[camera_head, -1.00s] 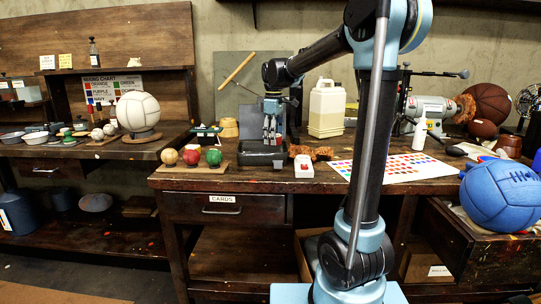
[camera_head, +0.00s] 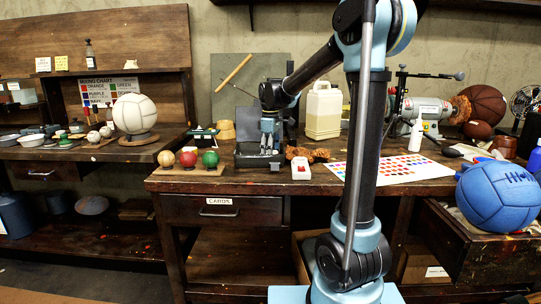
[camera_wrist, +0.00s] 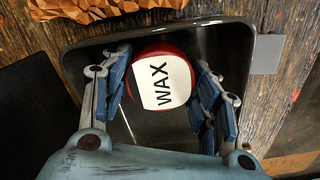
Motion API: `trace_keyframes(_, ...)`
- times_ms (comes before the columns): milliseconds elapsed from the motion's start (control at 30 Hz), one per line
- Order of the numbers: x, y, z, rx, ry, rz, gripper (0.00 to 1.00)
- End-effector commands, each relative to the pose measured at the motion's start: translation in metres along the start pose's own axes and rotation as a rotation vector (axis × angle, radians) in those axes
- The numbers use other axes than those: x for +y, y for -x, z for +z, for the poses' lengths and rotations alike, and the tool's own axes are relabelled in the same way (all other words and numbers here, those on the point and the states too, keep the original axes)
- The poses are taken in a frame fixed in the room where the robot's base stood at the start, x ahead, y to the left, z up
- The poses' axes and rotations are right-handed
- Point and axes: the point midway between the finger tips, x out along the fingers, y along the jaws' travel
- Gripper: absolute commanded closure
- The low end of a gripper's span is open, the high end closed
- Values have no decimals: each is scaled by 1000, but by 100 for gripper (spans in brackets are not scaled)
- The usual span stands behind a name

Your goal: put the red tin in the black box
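The red tin (camera_wrist: 188,57), with a white lid label reading WAX, shows in the wrist view between the two blue-padded fingers of my gripper (camera_wrist: 162,80). The fingers lie against both its sides, so my gripper appears shut on it. Behind and below the tin is the dark inside of the black box (camera_wrist: 245,40). In the head view my gripper (camera_head: 269,146) points down into the black box (camera_head: 245,161) on the bench. The tin cannot be made out there, hidden by the fingers and box. I cannot tell whether it touches the box floor.
A cream jug (camera_head: 324,110) stands behind to the right.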

Motion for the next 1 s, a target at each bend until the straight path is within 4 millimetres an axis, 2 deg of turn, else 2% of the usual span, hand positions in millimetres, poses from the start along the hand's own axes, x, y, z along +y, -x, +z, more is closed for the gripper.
trace_keyframes(33, 0, 0, 0, 0, 0, 0, 30)
trace_keyframes(67, 0, 0, 0, 0, 0, 0, 26)
trace_keyframes(400, -1, 1, -1, 0, 1, 0, 26)
trace_keyframes(567, -1, 9, -1, 0, 2, 0, 26)
trace_keyframes(667, -1, 22, -1, 0, 2, 0, 26)
trace_keyframes(1000, -1, 83, -1, 0, 2, 0, 26)
